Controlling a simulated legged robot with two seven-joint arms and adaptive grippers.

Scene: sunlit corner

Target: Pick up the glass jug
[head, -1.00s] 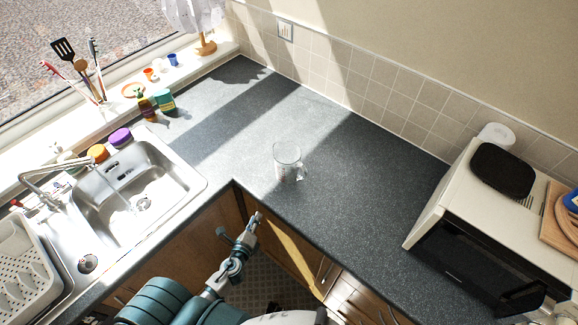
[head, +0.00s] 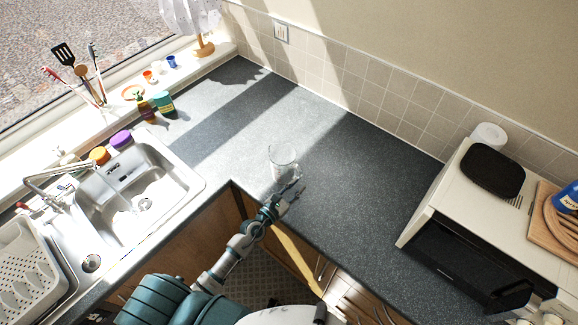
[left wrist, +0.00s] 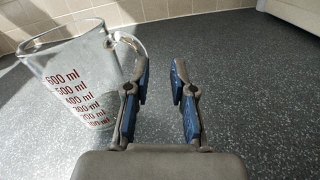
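The clear glass jug (head: 284,165) stands upright on the dark grey counter, near its inner corner. In the left wrist view the jug (left wrist: 75,85) is at the left, with red millilitre marks facing me and its handle towards my fingers. My left gripper (head: 294,192) is at the counter's front edge, just in front of the jug and a little to its right. In the left wrist view its fingers (left wrist: 160,82) are apart with nothing between them. The left finger overlaps the handle's lower part; contact cannot be told. A grey part at the lower right seems to be my right gripper (head: 518,298), mostly cut off.
A white microwave (head: 447,190) stands on the right of the counter (head: 350,190). A steel sink (head: 170,190) is at the left, with bottles and utensils along the windowsill. The counter behind and right of the jug is clear.

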